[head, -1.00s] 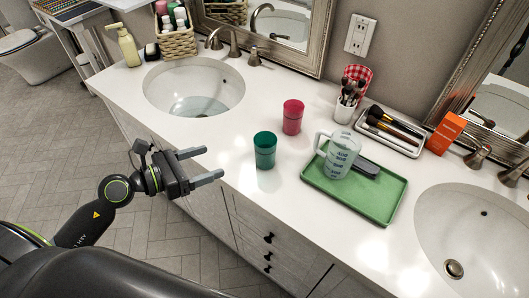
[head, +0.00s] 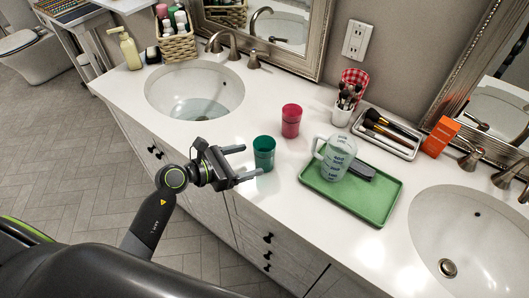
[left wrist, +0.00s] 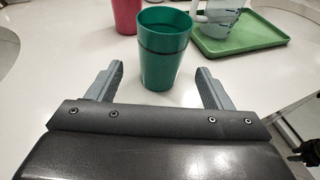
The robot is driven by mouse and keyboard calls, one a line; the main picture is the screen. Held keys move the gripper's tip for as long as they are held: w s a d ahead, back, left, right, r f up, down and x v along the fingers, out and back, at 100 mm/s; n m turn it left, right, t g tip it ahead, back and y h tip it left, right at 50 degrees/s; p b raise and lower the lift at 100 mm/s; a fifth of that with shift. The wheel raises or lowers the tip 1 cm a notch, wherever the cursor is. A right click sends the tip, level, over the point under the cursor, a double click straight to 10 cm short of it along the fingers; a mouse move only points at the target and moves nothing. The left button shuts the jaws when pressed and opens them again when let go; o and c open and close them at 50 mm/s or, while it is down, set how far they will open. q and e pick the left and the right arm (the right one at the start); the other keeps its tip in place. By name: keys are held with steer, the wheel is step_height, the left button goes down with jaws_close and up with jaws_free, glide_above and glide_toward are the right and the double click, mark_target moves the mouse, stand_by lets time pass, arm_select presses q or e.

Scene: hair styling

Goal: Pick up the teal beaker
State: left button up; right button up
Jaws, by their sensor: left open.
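The teal beaker (head: 264,152) stands upright on the white counter, left of the green tray. My left gripper (head: 241,164) is open and empty, with its fingers pointing at the beaker from its left. In the left wrist view the beaker (left wrist: 163,50) stands just ahead, between the lines of the two open fingers (left wrist: 160,88). There is a gap to the finger on each side.
A red cup (head: 291,121) stands behind the beaker. The green tray (head: 375,207) to the right holds a clear measuring jug (head: 334,160) and a dark item. Sinks lie at left (head: 195,92) and right (head: 468,235). The counter in front is clear.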

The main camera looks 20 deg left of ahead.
mark_target(256, 159)
arm_select(q)
steer(key=shift+w+d+f, duration=0.2)
steer(key=shift+w+d, duration=0.25)
steer(key=shift+w, duration=0.05)
steer(key=shift+w+d+f+p, duration=0.15)
steer(key=shift+w+d+p, duration=0.2)
steer(key=shift+p, duration=0.05)
steer(key=shift+f+p+x, duration=0.1)
steer(key=shift+p+x, duration=0.2)
steer(key=shift+x, duration=0.75)
steer(key=shift+f+p+x, duration=0.15)
steer(key=shift+p+x, duration=0.1)
steer(key=shift+x, duration=0.8)
steer(key=shift+s+a, duration=0.1)
steer(key=c, duration=1.1)
steer(key=shift+c, duration=0.2)
